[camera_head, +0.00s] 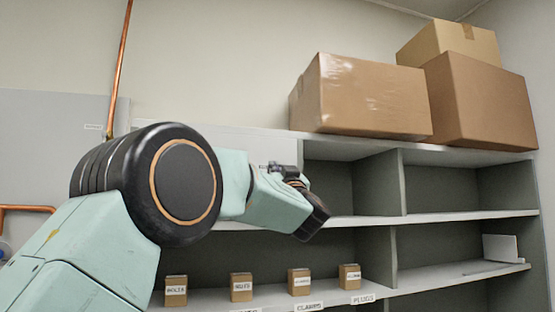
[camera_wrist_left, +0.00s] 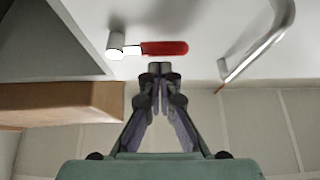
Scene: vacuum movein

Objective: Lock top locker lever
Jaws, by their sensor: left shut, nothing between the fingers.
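The red-handled lever (camera_wrist_left: 165,48) shows in the left wrist view, lying roughly horizontal across the picture. Its grey round pivot (camera_wrist_left: 116,46) is at its left end, on a pale panel. My left gripper (camera_wrist_left: 160,68) is shut and empty. Its fingertips appear just below the red handle in the picture; I cannot tell whether they touch it. In the head view my left arm reaches in front of the shelving, and I cannot make out the lever there.
A curved metal handle (camera_wrist_left: 262,48) is right of the lever. A brown board-like edge (camera_wrist_left: 70,103) is at the left. In the head view, large cardboard boxes (camera_head: 365,98) sit atop the grey shelving (camera_head: 455,214). Several small labelled boxes (camera_head: 241,287) stand on a lower shelf.

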